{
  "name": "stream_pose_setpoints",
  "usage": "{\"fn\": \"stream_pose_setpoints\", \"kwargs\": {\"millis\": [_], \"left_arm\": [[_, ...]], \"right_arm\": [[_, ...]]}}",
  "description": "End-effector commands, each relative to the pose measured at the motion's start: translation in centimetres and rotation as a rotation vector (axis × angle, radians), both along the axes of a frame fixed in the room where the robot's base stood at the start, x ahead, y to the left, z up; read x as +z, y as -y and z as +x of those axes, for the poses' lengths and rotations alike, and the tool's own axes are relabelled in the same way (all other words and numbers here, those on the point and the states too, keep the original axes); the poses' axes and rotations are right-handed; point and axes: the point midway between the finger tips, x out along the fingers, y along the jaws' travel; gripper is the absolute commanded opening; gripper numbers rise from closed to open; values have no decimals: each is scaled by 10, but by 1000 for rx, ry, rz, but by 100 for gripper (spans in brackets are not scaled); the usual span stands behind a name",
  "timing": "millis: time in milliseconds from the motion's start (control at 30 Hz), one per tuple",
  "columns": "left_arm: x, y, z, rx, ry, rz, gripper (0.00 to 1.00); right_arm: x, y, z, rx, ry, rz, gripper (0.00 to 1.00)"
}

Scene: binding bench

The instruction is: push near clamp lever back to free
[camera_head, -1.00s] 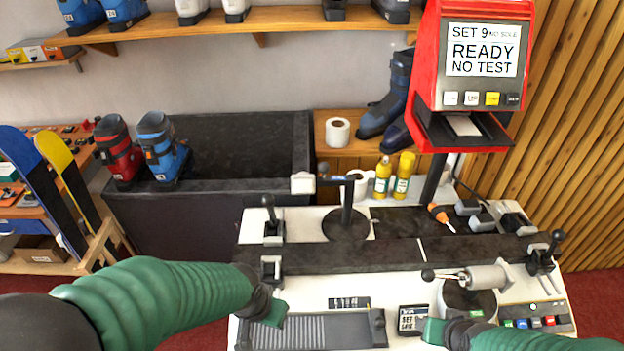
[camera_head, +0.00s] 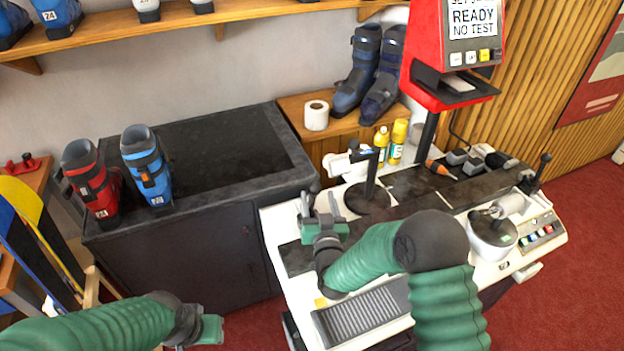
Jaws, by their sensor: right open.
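The clamp with its dark lever (camera_head: 303,222) is at the left end of the white bench and is mostly hidden by my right gripper. My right gripper (camera_head: 321,204) is open, its two fingertips pointing away from me, beside or over that clamp. I cannot tell whether it touches the lever. A second clamp lever (camera_head: 543,160) with a black knob stands upright at the bench's right end. My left gripper (camera_head: 212,329) is low at the left, in front of the dark cabinet and away from the bench; its jaws are not clear.
A black post (camera_head: 371,180) on a round base stands just right of my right gripper. A grey ribbed tray (camera_head: 362,311) lies at the bench front. The red display unit (camera_head: 428,85) rises behind. Red and blue boots (camera_head: 148,170) stand on the dark cabinet (camera_head: 190,245).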

Motion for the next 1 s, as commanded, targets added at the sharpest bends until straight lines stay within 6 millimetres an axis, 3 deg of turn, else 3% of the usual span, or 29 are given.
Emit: {"fn": "stream_pose_setpoints", "kwargs": {"millis": [100, 300, 667, 1000], "left_arm": [[8, 0, 0, 0, 0, 0, 36], [12, 0, 0, 1, 0, 0, 36], [12, 0, 0, 1, 0, 0, 36], [12, 0, 0, 1, 0, 0, 36]], "right_arm": [[3, -6, 29, 0, 2, -2, 57], [2, -11, 63, 3, 2, -6, 57], [1, -10, 71, 2, 1, -6, 56], [1, -10, 71, 1, 0, -6, 11]]}}
